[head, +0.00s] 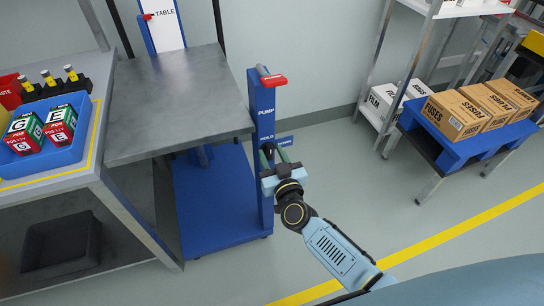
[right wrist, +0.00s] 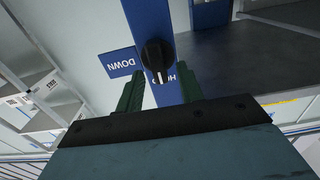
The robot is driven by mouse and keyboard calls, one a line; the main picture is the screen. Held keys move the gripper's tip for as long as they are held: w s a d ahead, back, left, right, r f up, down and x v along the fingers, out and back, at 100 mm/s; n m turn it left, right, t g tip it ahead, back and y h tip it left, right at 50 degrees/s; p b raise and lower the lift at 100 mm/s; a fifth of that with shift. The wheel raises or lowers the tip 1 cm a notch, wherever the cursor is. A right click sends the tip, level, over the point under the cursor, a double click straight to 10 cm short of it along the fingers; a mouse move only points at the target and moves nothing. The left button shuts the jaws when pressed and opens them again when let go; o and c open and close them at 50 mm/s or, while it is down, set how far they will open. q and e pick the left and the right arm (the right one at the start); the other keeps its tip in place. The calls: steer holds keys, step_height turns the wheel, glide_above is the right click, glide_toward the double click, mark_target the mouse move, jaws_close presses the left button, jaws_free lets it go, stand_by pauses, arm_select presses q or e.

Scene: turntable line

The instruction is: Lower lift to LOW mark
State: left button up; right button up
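The lift has a grey steel top (head: 180,95) over a blue base (head: 220,200). Its back scale (head: 165,30) shows a red pointer (head: 148,16) beside the TABLE mark; no LOW mark is visible. A blue control post (head: 262,120) reads PUMP and HOLD, with a red pedal-like handle (head: 272,80) on top. A black knob (right wrist: 157,56) on the post has its white line toward HOLD; a DOWN sign (right wrist: 118,63) sticks out sideways. My right gripper (head: 276,155) is at the post, and in the right wrist view its open fingers (right wrist: 160,92) straddle the knob's line, short of it. My left gripper is out of view.
A workbench (head: 85,185) adjoins the lift top on the left, with a blue tray (head: 60,155) of boxes. A blue pallet stand (head: 460,150) with FUSES cartons (head: 455,115) and a shelf rack (head: 375,115) stand right. The floor (head: 400,215) between is clear.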

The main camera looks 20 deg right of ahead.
steer(key=shift+w, duration=0.25)
jaws_close()
